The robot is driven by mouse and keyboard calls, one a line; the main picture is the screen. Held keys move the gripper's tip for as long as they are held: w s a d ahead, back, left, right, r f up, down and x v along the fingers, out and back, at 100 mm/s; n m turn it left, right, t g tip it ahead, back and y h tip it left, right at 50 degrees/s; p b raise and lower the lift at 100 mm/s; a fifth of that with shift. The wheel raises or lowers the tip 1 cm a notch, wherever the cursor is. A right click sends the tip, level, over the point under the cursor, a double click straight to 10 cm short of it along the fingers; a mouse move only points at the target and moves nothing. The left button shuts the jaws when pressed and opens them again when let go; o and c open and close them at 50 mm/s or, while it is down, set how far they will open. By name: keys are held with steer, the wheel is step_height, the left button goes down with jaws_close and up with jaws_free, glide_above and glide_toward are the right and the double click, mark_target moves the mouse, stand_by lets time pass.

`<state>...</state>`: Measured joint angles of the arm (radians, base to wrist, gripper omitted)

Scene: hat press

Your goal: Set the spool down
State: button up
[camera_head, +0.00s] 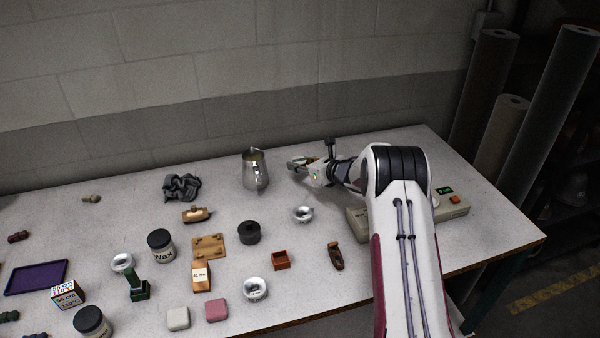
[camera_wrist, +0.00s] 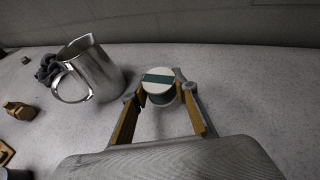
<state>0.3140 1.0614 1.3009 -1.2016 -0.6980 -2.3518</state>
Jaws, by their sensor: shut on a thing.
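The spool (camera_wrist: 160,82) shows in the wrist view as a short round piece with a pale top and a dark teal band across it. My gripper (camera_wrist: 160,95) is shut on it, one yellow-padded finger on each side. In the head view my gripper (camera_head: 298,164) is low over the back right of the table (camera_head: 330,192), to the right of the metal pitcher. I cannot pick out the spool there. Whether its underside touches the table is hidden.
The metal pitcher (camera_head: 255,171) stands just left of my gripper; its handle also shows in the wrist view (camera_wrist: 72,88). A silver ring-like piece (camera_head: 303,214) lies in front. A grey cloth (camera_head: 181,187) lies further left. The wall closes off the back.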

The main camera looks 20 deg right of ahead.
mark_target(300, 178)
steer(key=shift+f, duration=1.75)
steer(key=shift+f, duration=0.1)
steer(key=o, duration=1.1)
steer(key=shift+s+d+r, duration=0.1)
steer(key=shift+r, duration=0.1)
steer(key=shift+v, duration=5.85)
steer(key=shift+r, duration=0.15)
